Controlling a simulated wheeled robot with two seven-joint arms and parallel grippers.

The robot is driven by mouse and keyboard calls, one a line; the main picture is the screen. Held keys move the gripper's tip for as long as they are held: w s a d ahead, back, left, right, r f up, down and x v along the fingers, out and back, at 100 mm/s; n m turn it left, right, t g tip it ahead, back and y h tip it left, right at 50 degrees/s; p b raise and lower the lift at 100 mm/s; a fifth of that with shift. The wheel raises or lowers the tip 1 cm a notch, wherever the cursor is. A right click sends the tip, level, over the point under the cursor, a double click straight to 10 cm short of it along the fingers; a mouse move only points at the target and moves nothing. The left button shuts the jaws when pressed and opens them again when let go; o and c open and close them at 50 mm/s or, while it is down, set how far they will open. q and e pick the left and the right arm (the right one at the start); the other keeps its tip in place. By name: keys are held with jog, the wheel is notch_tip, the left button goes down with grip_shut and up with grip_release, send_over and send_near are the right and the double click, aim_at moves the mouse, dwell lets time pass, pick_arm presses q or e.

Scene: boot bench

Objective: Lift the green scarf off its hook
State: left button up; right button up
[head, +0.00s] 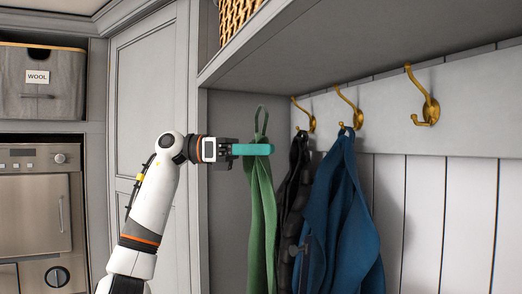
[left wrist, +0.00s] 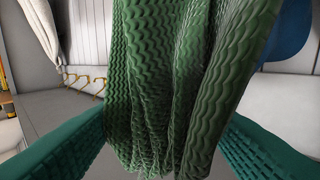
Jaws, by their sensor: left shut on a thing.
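The green scarf (head: 262,200) hangs from my left gripper (head: 268,150), with its narrow loop (head: 261,116) standing above the fingers. The loop shows against the grey side panel, to the left of the nearest brass hook (head: 306,116) and apart from it in the picture. The left gripper's teal fingers lie level across the scarf's upper part and are shut on it. In the left wrist view the ribbed scarf (left wrist: 165,70) fills the middle between the two teal fingers and hides much behind it. My right gripper is not in view.
A black item (head: 292,190) and a blue coat (head: 345,215) hang close to the right of the scarf. The far right hook (head: 427,105) is empty. A shelf (head: 330,50) runs above, with a wicker basket (head: 236,16) on it.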

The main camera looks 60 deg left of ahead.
pick_arm(q)
jog(key=c, duration=0.7)
jog(key=s, duration=0.3)
jog(key=s+a+b, duration=0.1)
jog(key=s, duration=0.2)
jog(key=s+b, duration=0.1)
jog(key=s, duration=0.3)
jog(key=shift+a, duration=0.2)
jog(key=shift+c, duration=0.2)
jog(key=shift+w, duration=0.15)
